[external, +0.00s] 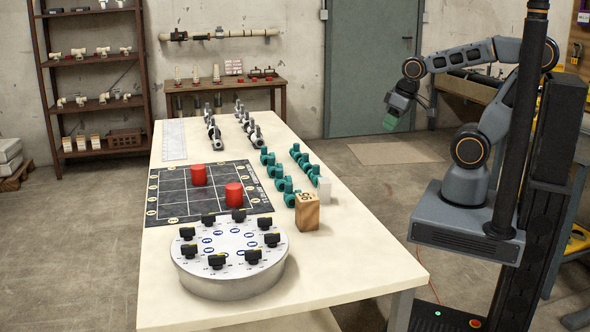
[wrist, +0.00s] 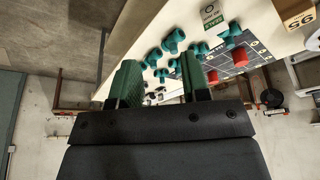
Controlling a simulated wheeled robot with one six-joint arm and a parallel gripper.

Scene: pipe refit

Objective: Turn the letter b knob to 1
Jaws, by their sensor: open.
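A round grey dial plate (external: 230,274) stands at the near end of the table, with several black knobs (external: 217,261) in a ring and blue markings beside them. The letters are too small to read, so I cannot tell which knob is b or where it points. My gripper (external: 391,122) is raised off the table's far right side, well away from the dial. In the wrist view my gripper (wrist: 158,85) has its two green fingers apart with nothing between them.
The table (external: 350,262) also holds a dark grid mat (external: 166,205) with two red cylinders (external: 234,195), several teal fittings (external: 289,192), grey fittings (external: 257,137) and a wooden block (external: 307,213) right of the dial. The table's near right corner is clear.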

